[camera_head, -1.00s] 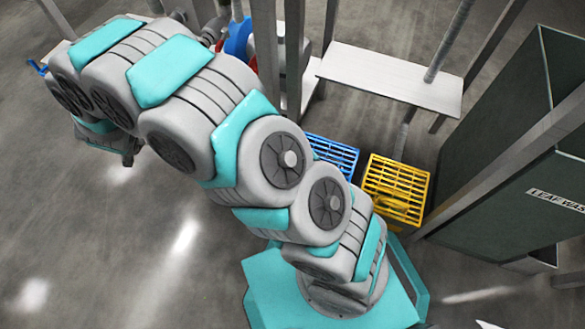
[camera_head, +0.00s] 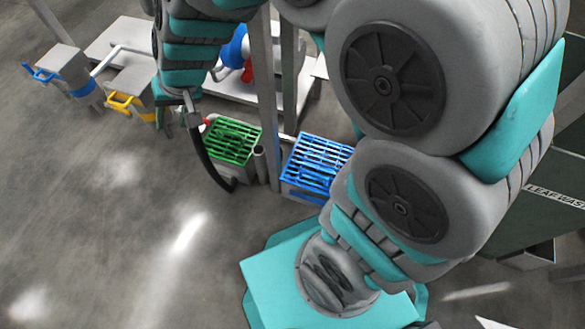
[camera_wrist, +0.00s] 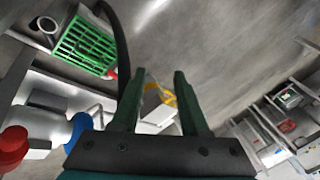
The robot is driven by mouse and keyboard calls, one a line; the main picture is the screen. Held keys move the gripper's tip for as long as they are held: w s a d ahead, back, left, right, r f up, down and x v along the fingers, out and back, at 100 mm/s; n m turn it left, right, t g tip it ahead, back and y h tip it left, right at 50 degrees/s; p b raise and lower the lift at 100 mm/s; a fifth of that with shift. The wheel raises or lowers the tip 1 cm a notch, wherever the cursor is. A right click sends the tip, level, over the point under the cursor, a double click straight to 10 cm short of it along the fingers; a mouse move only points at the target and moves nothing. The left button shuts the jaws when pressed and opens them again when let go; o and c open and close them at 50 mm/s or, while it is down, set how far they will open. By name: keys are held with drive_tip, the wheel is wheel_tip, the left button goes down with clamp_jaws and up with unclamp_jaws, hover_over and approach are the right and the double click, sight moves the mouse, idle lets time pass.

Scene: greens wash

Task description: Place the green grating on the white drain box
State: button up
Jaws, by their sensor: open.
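The green grating (camera_head: 232,141) lies on top of a pale box (camera_head: 235,172) left of the post in the head view. It also shows at the upper left of the wrist view (camera_wrist: 86,46). I cannot tell whether this pale box is the white drain box. My gripper (camera_wrist: 158,78) is open, with nothing between its two dark green fingers. The grating is to the left of the fingers in the wrist view, apart from them. In the head view the fingers are hard to make out at the arm's end.
A blue grating (camera_head: 317,164) tops another box right of the post (camera_head: 268,100). A black hose (camera_head: 208,160) curves down beside the green grating. Yellow (camera_head: 122,103) and blue (camera_head: 42,74) handles stand at the left. The floor at lower left is clear.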

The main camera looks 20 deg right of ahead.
drive_tip(key=s+d+r+g+h, duration=0.1)
drive_tip(key=s+d+g+h, duration=0.1)
drive_tip(key=s+d, duration=0.8)
drive_tip(key=s+d+r+g+h, duration=0.1)
drive_tip(key=s+d+g+h, duration=0.1)
drive_tip(key=s+d, duration=0.8)
drive_tip(key=s, duration=0.4)
drive_tip(key=shift+s+r+g, duration=0.3)
